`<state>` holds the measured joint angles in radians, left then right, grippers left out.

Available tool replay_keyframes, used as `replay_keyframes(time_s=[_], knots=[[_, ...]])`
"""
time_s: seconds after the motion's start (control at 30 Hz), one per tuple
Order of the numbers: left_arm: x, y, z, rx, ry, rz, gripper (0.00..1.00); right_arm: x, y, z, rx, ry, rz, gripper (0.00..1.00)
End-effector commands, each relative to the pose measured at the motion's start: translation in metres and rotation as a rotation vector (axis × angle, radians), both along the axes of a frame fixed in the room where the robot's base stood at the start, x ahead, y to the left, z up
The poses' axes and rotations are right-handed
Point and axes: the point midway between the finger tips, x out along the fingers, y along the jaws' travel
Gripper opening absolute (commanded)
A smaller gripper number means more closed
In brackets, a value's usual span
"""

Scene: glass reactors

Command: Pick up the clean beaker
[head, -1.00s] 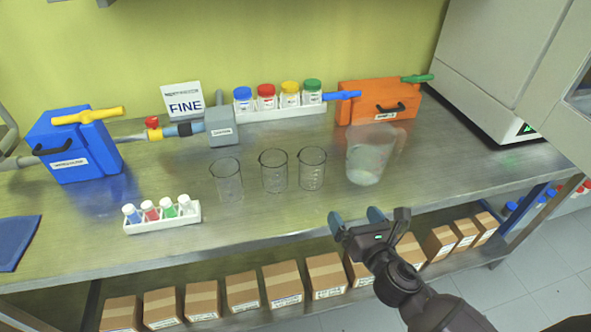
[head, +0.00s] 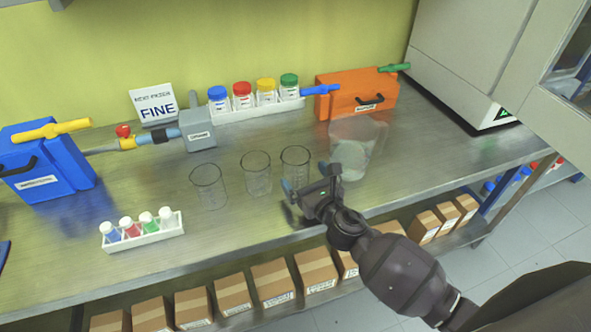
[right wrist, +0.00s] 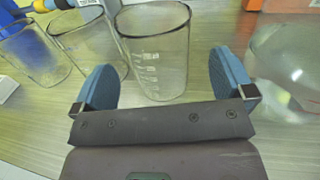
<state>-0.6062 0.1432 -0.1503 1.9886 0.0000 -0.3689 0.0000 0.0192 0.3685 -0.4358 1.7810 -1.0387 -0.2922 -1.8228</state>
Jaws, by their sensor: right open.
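Three clear glass beakers stand upright in a row on the steel bench: the left beaker (head: 209,188), the middle beaker (head: 256,175) and the right beaker (head: 295,163). All look empty; I cannot tell which one is meant as clean. My right gripper (head: 305,179) is open and empty, just in front of the right beaker. In the right wrist view the right beaker (right wrist: 156,52), with white scale marks, stands ahead between the open blue fingers (right wrist: 165,80), apart from them. My left gripper is not in view.
A large clear jug (head: 356,145) stands close right of the right gripper. A rack of small bottles (head: 145,233) is at the front left. Behind are a grey box (head: 198,130), a rack of jars (head: 262,108) and an orange box (head: 350,92).

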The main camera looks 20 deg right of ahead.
Motion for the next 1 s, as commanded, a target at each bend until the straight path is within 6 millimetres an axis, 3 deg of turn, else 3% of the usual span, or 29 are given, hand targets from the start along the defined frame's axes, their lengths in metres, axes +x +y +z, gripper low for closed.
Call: replay_keyframes(time_s=[0.2,0.53,0.87,1.0], knots=[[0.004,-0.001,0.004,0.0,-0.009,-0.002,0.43,0.027,0.008,0.002,0.002,-0.001,0.0,1.0],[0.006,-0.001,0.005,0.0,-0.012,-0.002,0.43,0.032,0.009,0.001,0.002,0.0,0.0,1.0],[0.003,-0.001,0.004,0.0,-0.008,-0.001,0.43,0.032,0.009,0.001,0.001,0.0,0.0,0.5],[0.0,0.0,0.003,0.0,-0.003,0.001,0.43,0.032,0.009,0.001,0.001,0.0,0.0,0.5]])
